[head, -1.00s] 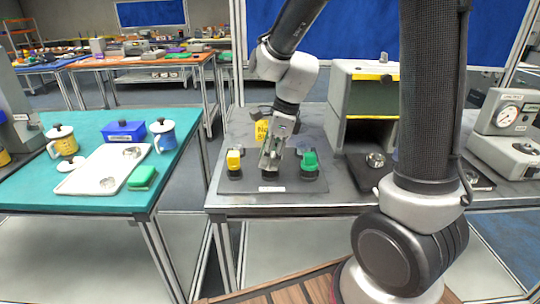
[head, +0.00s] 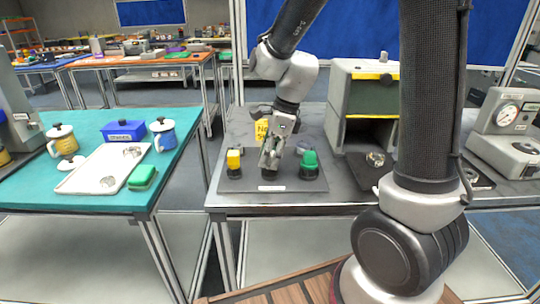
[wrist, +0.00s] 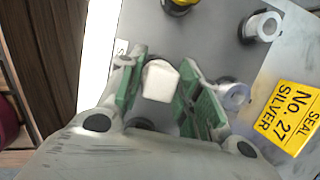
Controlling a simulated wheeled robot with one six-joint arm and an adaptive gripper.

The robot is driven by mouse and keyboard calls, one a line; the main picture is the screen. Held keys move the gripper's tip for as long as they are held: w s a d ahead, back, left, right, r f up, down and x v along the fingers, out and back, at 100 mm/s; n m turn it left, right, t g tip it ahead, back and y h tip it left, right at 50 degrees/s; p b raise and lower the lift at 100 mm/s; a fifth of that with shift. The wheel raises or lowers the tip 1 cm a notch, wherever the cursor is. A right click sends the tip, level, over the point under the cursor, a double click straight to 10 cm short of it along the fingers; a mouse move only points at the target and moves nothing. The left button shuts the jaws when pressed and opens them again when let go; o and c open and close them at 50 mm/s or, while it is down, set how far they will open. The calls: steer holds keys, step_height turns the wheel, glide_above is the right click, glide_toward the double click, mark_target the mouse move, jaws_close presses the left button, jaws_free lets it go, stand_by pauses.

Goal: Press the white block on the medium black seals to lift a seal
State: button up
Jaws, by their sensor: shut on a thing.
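My gripper (wrist: 160,88) is shut on the white block (wrist: 161,82), which sits between its green-padded fingers in the wrist view. In the head view my gripper (head: 268,158) is low over the dark mat (head: 270,187), between a yellow-topped piece (head: 234,160) and a green-topped piece (head: 309,160). A dark round shape, possibly a black seal, shows around the block's far edge in the wrist view. I cannot tell whether the block touches a seal.
Pale cylinders on dark round bases stand beside my gripper (wrist: 234,95) and farther off (wrist: 263,26). A yellow "SEAL No. 27 SILVER" sign (wrist: 291,117) is at the right. A grey open-fronted cabinet (head: 361,105) stands right of the mat. A teal table (head: 85,125) is at left.

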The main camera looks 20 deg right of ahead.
stand_by(0.3)
steer(key=shift+r, duration=3.5)
steer(key=shift+f, duration=0.1)
